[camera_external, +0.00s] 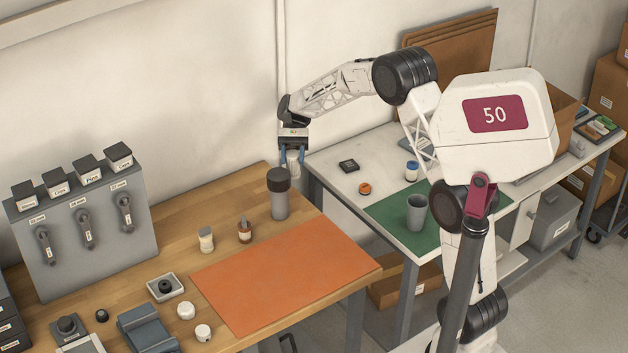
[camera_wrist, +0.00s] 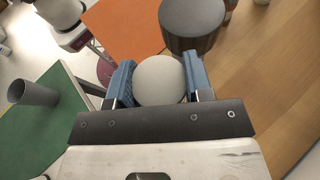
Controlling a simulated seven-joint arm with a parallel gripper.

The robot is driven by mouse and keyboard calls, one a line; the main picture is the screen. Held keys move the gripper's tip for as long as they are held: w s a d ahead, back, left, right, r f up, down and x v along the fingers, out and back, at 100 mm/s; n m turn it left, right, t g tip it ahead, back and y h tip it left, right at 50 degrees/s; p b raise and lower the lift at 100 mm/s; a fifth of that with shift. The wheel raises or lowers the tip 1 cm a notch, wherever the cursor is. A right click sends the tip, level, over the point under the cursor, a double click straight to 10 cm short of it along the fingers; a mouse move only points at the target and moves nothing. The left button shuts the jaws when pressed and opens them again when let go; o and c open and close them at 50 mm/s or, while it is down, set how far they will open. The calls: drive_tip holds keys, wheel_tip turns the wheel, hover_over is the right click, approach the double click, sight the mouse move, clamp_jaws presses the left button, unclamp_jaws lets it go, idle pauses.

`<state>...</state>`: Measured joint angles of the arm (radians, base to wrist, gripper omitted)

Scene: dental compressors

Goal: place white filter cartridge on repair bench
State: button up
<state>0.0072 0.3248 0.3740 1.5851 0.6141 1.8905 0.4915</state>
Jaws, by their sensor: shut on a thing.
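My gripper (camera_external: 292,161) has blue fingers, shut on the white filter cartridge, whose round pale end (camera_wrist: 160,79) shows between the fingers in the wrist view. In the external view it hangs above the far right corner of the wooden bench (camera_external: 230,192), just behind a dark-capped grey cylinder (camera_external: 279,200). A white-topped bench with a green mat (camera_external: 385,213) stands to the right. No label shows which bench is the repair bench.
An orange mat (camera_external: 285,275) lies clear on the wooden bench. Two small bottles (camera_external: 206,240) stand behind it. A gap separates the benches.

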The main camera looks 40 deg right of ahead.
drive_tip(key=w+a+r+m+t+y, duration=0.3)
drive_tip(key=w+a+r+m+t, duration=0.15)
drive_tip(key=w+a, duration=0.35)
drive_tip(key=w+a+r+m+t+y, duration=0.2)
drive_tip(key=w+a+r+m+t, duration=0.1)
drive_tip(key=w+a+m+t, duration=0.4)
hover_over(229, 193)
wheel_tip(229, 193, down, 6)
drive_tip(key=shift+f+n+g, duration=0.35)
drive_tip(key=shift+f+n, duration=0.1)
wheel_tip(229, 193, down, 6)
idle(0.3)
drive_tip(key=shift+f, duration=0.2)
drive_tip(key=shift+f, duration=1.75)
drive_tip(key=shift+f, duration=0.15)
